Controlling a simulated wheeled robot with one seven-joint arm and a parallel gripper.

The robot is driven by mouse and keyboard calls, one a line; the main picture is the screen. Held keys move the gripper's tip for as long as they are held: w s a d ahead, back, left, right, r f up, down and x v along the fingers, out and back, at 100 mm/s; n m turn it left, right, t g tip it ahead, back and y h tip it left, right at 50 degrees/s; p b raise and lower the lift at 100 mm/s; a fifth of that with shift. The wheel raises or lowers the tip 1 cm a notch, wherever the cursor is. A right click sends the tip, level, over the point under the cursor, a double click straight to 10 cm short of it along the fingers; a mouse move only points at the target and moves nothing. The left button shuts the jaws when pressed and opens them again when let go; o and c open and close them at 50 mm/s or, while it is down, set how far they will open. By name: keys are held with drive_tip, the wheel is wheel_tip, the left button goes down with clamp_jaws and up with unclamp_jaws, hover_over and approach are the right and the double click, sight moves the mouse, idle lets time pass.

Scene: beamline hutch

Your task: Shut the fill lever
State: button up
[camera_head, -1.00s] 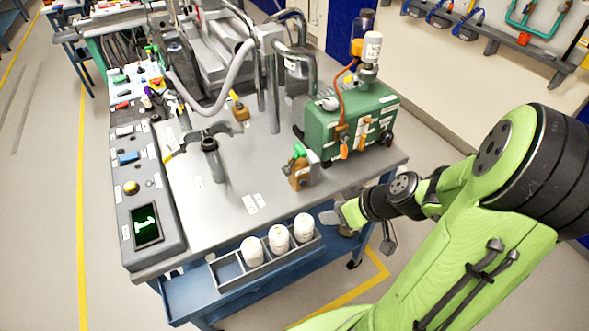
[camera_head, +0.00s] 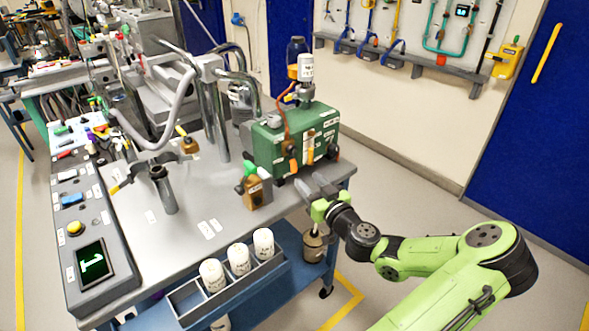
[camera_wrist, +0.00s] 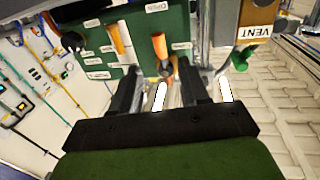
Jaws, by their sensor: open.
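The green box (camera_head: 290,140) stands at the right rear of the bench and carries two orange levers on its front, a left one (camera_head: 292,158) and a right one (camera_head: 310,150). Their labels are too small to read, so I cannot tell which is the fill lever. My gripper (camera_head: 311,184) is open and empty, just in front of the box's lower front. In the wrist view, one orange lever (camera_wrist: 160,45) lies ahead of the gap between my fingers, with its pivot nearest them. The other orange lever (camera_wrist: 116,39) is to its left. Neither lever is visibly gripped.
A brown block (camera_head: 256,188) with a green knob, labelled VENT in the wrist view (camera_wrist: 257,17), stands close beside my gripper. A bottle (camera_head: 306,66) tops the green box. White containers (camera_head: 238,258) sit in a rack at the bench front. Floor right of the bench is clear.

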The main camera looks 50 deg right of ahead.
sight(296, 168)
drive_tip(key=x, duration=0.7)
drive_tip(key=shift+w, duration=0.25)
drive_tip(key=shift+c, duration=0.2)
clamp_jaws()
